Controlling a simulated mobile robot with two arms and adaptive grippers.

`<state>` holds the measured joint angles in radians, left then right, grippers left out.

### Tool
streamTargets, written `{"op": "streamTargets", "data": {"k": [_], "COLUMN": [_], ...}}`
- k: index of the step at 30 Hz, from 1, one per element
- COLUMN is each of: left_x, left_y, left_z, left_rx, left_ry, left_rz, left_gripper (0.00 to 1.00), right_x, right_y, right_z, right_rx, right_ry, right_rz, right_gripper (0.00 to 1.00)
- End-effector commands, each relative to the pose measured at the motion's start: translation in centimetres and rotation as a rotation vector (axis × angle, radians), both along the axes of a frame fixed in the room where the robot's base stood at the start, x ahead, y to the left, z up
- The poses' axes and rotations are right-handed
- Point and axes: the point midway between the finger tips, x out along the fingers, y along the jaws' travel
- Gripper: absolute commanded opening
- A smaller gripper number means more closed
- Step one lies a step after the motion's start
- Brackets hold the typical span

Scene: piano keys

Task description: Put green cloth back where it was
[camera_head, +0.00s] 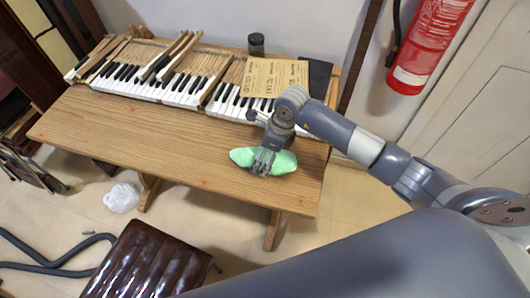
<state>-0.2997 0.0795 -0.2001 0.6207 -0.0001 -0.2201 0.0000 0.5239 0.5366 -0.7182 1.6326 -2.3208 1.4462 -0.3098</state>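The green cloth (284,162) is a bunched, light green piece near the right front part of the wooden table (130,140). My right gripper (262,166) comes down over the middle of the cloth from above, its fingers touching or just over it, with cloth showing on both sides. The fingertips are small and partly merge with the cloth, so I cannot tell whether they are closed on it. My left gripper is not in view.
Piano keyboard sections (180,88) lie along the table's back. A brown printed sheet (275,77) and a dark cylinder (256,43) are there too. A fire extinguisher (425,45) hangs at right. A brown padded seat (150,262) stands in front. The table's left front is clear.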

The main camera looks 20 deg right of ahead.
Motion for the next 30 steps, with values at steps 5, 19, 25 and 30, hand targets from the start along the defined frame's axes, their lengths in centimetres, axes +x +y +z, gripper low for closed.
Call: {"op": "streamTargets", "data": {"k": [5, 19, 25, 30], "left_x": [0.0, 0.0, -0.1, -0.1], "left_y": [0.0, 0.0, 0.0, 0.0], "left_z": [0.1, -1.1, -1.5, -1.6], "left_rx": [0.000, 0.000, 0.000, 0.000], "left_ry": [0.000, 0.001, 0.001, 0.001], "left_rz": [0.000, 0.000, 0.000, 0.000], "left_gripper": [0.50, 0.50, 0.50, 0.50], "right_x": [0.0, -1.0, -1.5, -1.8], "right_y": [0.0, -1.8, -2.5, -2.7], "right_z": [0.1, 7.8, 10.8, 11.7], "right_rx": [0.000, 0.000, 0.000, 0.001], "right_ry": [0.000, -0.005, -0.004, -0.001], "right_rz": [0.000, 0.001, 0.000, 0.000], "right_gripper": [0.94, 0.94, 0.94, 0.94]}}
